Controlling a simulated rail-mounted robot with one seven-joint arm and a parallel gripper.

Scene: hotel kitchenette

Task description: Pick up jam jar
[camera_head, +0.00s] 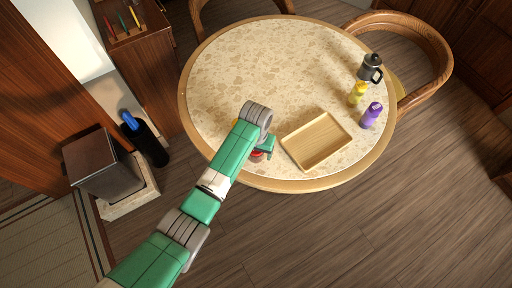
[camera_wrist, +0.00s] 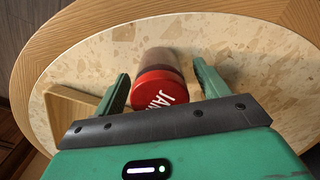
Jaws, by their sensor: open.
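The jam jar (camera_wrist: 158,84) has a red lid with white "JAM" lettering and a brownish body. In the wrist view it sits between the two fingers of my open gripper (camera_wrist: 160,88), with a gap visible at both sides. In the head view only a bit of the red jar (camera_head: 257,154) shows beside my gripper (camera_head: 266,150), near the front edge of the round table. My arm hides most of the jar there.
A wooden tray (camera_head: 290,146) lies just right of my gripper on the speckled round table (camera_head: 240,60). A purple bottle (camera_head: 371,115), a yellow bottle (camera_head: 357,93) and a dark mug-like container (camera_head: 371,68) stand at the table's right. The table's back left is clear.

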